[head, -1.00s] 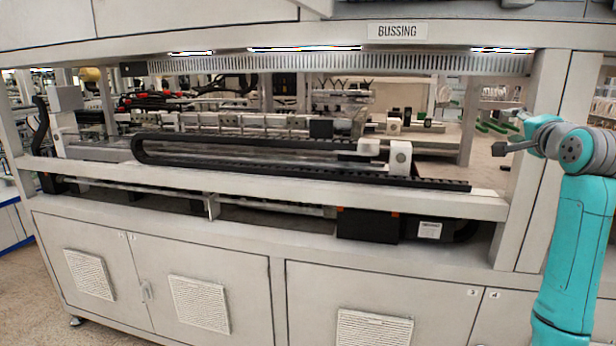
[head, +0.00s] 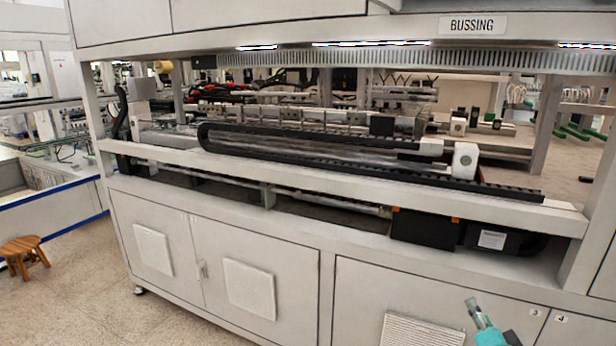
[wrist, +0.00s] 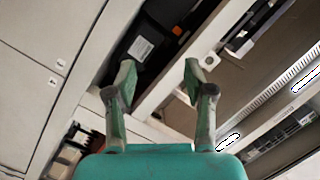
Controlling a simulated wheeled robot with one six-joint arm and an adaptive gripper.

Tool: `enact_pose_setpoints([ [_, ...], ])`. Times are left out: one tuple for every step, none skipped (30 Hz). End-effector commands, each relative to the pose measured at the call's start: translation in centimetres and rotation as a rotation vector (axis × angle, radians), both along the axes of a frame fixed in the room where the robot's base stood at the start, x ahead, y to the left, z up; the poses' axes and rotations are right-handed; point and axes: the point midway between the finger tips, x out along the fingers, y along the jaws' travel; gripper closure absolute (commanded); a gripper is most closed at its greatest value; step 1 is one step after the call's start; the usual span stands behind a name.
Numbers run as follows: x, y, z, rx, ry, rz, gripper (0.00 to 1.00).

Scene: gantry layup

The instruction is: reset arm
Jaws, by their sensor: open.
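My gripper (wrist: 159,76) is open in the wrist view, with its two teal-tipped fingers apart and nothing between them. Behind the fingers, the wrist view shows the machine at a steep tilt. In the head view, a small teal part of my arm, with what looks like a grey gripper tip (head: 471,303), shows at the bottom right in front of the cabinet. The rest of the arm is out of that frame.
The bussing machine (head: 330,236) fills most of the head view, with a black cable chain (head: 330,155) and black box (head: 424,229) in its bay. White cabinet doors (head: 248,285) are below. A wooden stool (head: 22,250) stands left on open floor (head: 85,285).

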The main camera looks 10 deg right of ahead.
Motion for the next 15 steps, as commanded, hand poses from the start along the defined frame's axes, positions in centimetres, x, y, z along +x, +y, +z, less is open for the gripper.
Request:
enact_pose_setpoints([
  [-1.1,1.5,-2.0,-0.015,0.019,0.012,0.47],
  [-1.7,2.2,-2.8,-0.027,0.026,0.016,0.47],
  [-2.5,3.2,-3.9,-0.043,0.036,0.023,0.47],
  [-3.2,4.0,-4.7,-0.055,0.043,0.029,0.47],
  [-3.8,4.7,-5.5,-0.066,0.050,0.034,0.47],
  [-4.8,5.6,-6.6,-0.083,0.062,0.042,0.47],
  [-5.5,6.4,-7.2,-0.095,0.067,0.048,0.47],
  [-6.2,7.0,-7.9,-0.108,0.075,0.054,0.47],
  [-7.2,7.9,-8.8,-0.125,0.085,0.061,0.47],
  [-8.0,8.6,-9.5,-0.139,0.092,0.067,0.47],
  [-8.8,9.3,-10.1,-0.152,0.099,0.074,0.47],
  [-9.9,10.2,-10.8,-0.170,0.108,0.083,0.47],
  [-10.7,10.8,-11.4,-0.183,0.116,0.090,0.47],
  [-11.6,11.5,-11.9,-0.196,0.123,0.097,0.47],
  [-12.7,12.3,-12.5,-0.215,0.132,0.106,0.47],
])
